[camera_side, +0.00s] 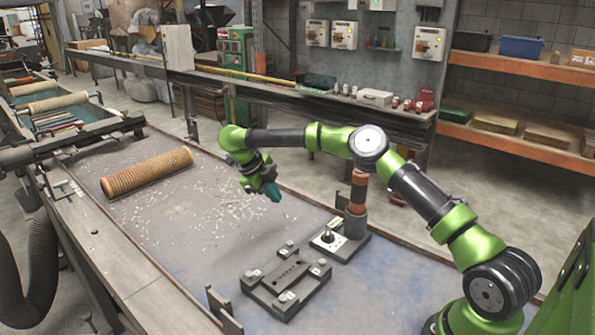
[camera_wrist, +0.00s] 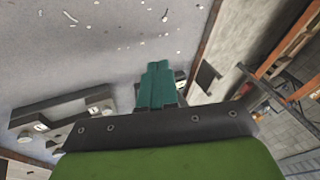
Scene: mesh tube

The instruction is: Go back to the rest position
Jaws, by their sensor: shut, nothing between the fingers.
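My gripper (camera_side: 273,191) hangs over the blue-grey table (camera_side: 205,255) in the side view, at the end of my green and black arm. Its teal fingers are together and hold nothing. In the wrist view the closed fingers (camera_wrist: 157,68) point up the picture, over the table surface. The mesh tube (camera_side: 147,172), tan and ribbed, lies on its side at the table's far left. It is well apart from my gripper, and I do not see it in the wrist view.
A dark fixture block (camera_side: 286,280) with several light knobs sits on the table's near part; it also shows in the wrist view (camera_wrist: 62,115). A small base with a black knob (camera_side: 327,236) stands beside an upright post (camera_side: 357,195). Pale scraps litter the clear middle of the table.

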